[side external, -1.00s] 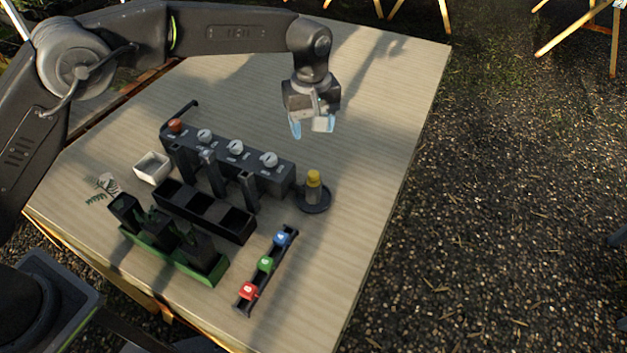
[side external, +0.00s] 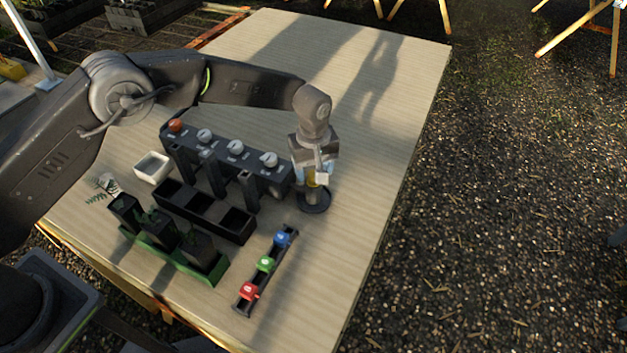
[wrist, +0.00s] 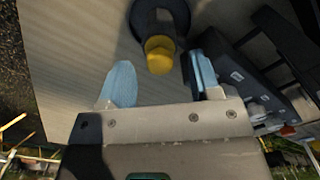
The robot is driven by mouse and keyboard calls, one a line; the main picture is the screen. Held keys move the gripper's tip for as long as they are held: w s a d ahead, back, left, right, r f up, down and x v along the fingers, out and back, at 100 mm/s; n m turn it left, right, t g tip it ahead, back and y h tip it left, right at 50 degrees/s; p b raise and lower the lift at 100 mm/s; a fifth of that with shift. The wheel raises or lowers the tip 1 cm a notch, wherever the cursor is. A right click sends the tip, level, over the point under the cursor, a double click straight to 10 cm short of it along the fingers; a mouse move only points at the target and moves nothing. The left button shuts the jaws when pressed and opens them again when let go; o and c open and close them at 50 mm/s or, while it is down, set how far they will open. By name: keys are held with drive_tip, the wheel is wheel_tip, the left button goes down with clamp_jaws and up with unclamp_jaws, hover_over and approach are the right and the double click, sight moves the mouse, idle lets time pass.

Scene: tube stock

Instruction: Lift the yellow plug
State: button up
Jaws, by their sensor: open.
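The yellow plug (wrist: 159,55) tops a grey cylinder (wrist: 158,20) that stands in a round dark dish (side external: 316,207) on the table. In the side view the plug (side external: 311,180) is largely hidden by my gripper (side external: 312,176), which is lowered over it. In the wrist view the gripper (wrist: 160,82) is open, with a pale blue fingertip on each side of the plug. Gaps show between the plug and both fingertips, so nothing is held.
Beside the gripper stands a dark station (side external: 220,150) with white knobs and an orange one. A black bin row (side external: 203,213), a green tray of dark pots (side external: 215,277), a white box (side external: 153,167) and a rack of coloured buttons (side external: 264,265) stand nearby. The table's right side is clear.

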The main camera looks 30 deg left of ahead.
wheel_tip(320, 180, down, 2)
drive_tip(key=shift+f, duration=0.1)
drive_tip(key=shift+c, duration=0.4)
drive_tip(key=c, duration=0.9)
